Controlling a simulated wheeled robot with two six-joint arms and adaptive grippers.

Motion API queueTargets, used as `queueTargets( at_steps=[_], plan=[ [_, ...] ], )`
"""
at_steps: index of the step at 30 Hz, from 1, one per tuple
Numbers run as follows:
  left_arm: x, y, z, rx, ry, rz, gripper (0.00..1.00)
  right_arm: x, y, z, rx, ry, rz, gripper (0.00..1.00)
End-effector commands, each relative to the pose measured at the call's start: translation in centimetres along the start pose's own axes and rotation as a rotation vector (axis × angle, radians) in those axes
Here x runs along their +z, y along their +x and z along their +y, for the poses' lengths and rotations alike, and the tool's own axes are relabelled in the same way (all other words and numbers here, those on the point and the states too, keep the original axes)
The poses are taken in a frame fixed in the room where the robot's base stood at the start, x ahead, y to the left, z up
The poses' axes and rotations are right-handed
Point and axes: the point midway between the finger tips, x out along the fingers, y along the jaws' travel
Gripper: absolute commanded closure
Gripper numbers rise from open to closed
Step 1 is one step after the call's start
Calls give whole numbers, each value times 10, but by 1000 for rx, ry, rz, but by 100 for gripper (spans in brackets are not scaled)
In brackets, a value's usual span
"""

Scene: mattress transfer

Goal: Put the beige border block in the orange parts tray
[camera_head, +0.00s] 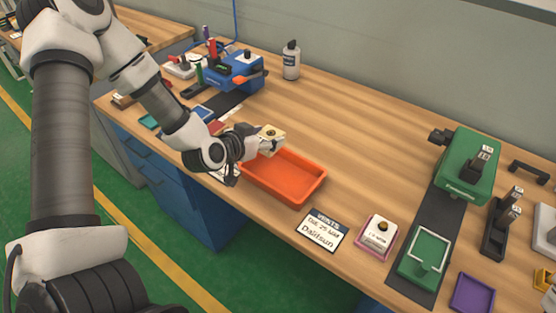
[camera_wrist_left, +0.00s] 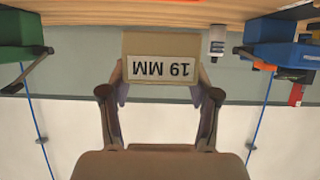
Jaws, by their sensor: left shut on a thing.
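The beige border block (camera_wrist_left: 161,48) is between the fingers of my left gripper (camera_wrist_left: 161,78) in the left wrist view, with a "19 MM" label facing the camera. In the head view my left gripper (camera_head: 262,143) is shut on the block (camera_head: 269,132) and holds it at the far left side of the orange parts tray (camera_head: 310,192). The block looks raised above the tray's rim; the exact height is hard to tell. The visible floor of the tray is empty. My left gripper and arm hide the tray's far left corner. My right gripper is not in view.
A blue machine (camera_head: 236,72) and small tools stand at the back left of the wooden bench. A white bottle (camera_head: 291,60) stands behind. A green machine (camera_head: 468,167) stands further right.

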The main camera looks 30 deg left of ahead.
Motion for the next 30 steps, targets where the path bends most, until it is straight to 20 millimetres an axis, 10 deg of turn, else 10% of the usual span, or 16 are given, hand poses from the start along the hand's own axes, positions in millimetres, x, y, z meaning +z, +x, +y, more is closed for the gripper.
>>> queueTargets(
  at_steps=[13, 25, 26, 30],
  plan=[
    [79, 37, 0, -1, 2, -5, 81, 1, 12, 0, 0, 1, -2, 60],
    [87, 41, 0, 0, -1, -2, 81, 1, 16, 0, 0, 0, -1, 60],
    [86, 41, 0, 0, -1, -2, 35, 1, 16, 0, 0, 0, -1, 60],
    [86, 40, 0, 0, -1, -2, 28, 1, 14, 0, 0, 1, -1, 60]
  ],
)
